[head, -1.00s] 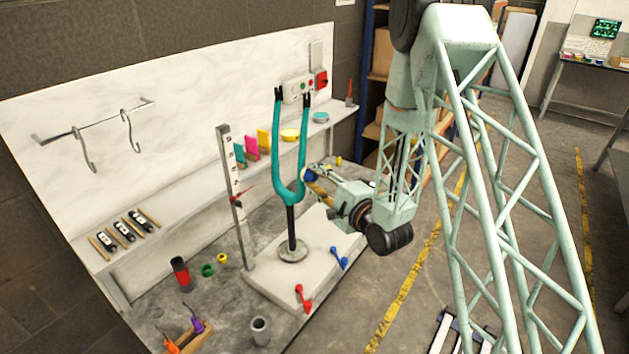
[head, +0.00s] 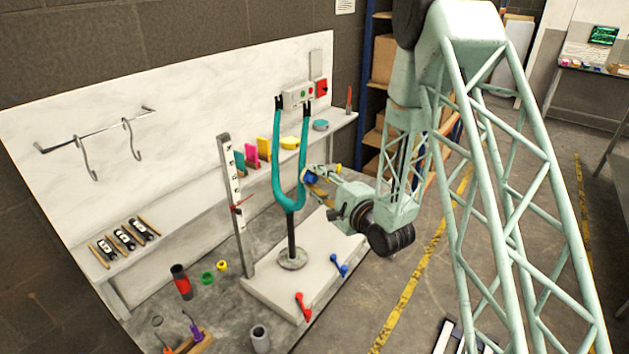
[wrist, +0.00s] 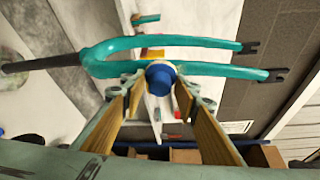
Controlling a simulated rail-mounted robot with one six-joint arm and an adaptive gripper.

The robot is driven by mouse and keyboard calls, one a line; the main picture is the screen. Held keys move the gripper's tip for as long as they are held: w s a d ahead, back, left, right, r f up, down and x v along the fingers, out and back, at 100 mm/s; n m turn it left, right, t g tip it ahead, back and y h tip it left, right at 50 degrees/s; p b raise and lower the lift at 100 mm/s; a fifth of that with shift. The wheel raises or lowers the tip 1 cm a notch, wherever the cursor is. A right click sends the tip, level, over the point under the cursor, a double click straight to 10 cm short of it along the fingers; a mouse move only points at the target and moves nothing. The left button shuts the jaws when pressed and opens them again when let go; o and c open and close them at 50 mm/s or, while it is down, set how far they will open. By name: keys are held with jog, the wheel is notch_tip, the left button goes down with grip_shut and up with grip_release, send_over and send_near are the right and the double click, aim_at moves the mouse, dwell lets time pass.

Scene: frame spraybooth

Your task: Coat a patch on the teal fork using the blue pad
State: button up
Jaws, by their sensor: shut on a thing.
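The teal fork (head: 282,188) stands upright on a dark post on a pale base plate, its two legs pointing up. In the wrist view the teal fork (wrist: 190,69) lies sideways across the top. My gripper (head: 318,183) is at the right of the fork, level with the lower part of its right leg. It is shut on the blue pad (wrist: 160,76), which sits between the fingertips in front of the near leg. The blue pad also shows small in the head view (head: 310,176). The pad is at or very close to the leg; contact cannot be told.
A measuring post (head: 235,205) with a red pointer stands left of the fork. Red (head: 303,306) and blue (head: 339,265) clamps lie on the base plate (head: 275,290). A grey cup (head: 260,338) is at the front.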

jog(key=shift+a+r+p, duration=0.1)
jog(key=shift+r+p, duration=0.3)
jog(key=shift+r, duration=1.35)
jog(key=shift+w+r, duration=0.1)
jog(key=shift+r+p, duration=0.5)
jog(key=shift+r, duration=1.25)
jog(key=shift+b, duration=0.35)
jog(key=shift+f+b, duration=1.8)
jog(key=shift+f, duration=0.15)
jog(key=shift+f+b, duration=1.7)
jog(key=shift+f, duration=0.15)
jog(key=shift+f, duration=0.1)
